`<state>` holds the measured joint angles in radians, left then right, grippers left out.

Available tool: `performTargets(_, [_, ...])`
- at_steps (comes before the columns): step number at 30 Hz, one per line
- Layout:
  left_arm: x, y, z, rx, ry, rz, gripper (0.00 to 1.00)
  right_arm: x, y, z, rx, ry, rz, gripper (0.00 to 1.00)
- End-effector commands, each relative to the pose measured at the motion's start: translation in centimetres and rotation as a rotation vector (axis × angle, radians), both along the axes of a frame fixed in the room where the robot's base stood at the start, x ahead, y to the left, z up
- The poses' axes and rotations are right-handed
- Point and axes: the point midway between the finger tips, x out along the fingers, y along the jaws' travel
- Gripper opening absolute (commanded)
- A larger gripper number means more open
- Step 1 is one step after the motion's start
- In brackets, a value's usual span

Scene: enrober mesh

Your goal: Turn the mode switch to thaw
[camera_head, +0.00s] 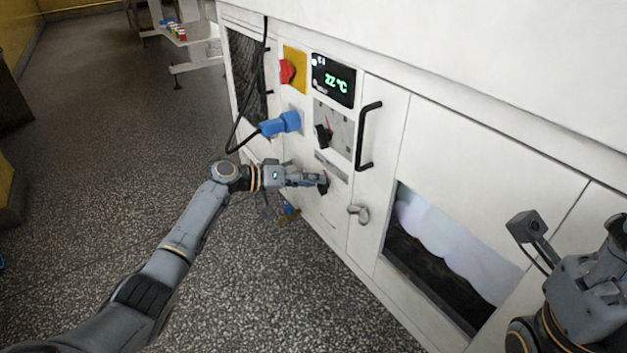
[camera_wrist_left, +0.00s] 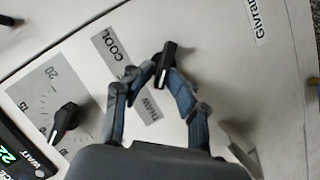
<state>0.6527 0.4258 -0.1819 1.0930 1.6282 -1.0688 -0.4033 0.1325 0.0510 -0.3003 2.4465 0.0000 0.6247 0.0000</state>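The mode switch (camera_wrist_left: 165,64) is a black bar-shaped knob on the white machine panel, beside a grey label plate (camera_wrist_left: 126,72) reading COOL and THAW. In the left wrist view the knob's bar leans slightly; which word it points to I cannot tell. My left gripper (camera_wrist_left: 162,72) has its two fingertips closed in on either side of the knob. In the head view the left gripper (camera_head: 318,181) reaches the panel low down and partly hides the switch (camera_head: 323,184). My right gripper (camera_head: 597,272) is at the right edge, partly cut off, its fingers unclear.
Above the switch are a dial with a black pointer knob (camera_head: 323,135), a display (camera_head: 333,80) reading 22 °C, a red knob (camera_head: 287,71) on a yellow plate and a blue plug (camera_head: 280,124) with a black cable. A black handle (camera_head: 369,136) and a grey latch (camera_head: 359,213) stick out nearby.

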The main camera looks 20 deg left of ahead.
Motion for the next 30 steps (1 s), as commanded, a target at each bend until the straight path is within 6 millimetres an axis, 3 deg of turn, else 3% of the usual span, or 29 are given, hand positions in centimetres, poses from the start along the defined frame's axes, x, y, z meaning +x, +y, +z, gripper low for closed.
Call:
performTargets(10, [-0.4,0.5,0.0,0.001,0.003,-0.001,0.34,0.1,0.0,-0.2,-0.004,0.004,-0.002,0.4])
performTargets(24, [-5.4,7.6,2.4,0.003,0.001,0.0,0.34,0.0,0.0,-0.1,-0.004,0.002,0.0,0.4])
performTargets(30, [-6.5,9.1,3.1,0.0,0.0,-0.001,0.34,0.0,0.0,0.0,-0.003,0.001,0.0,0.4])
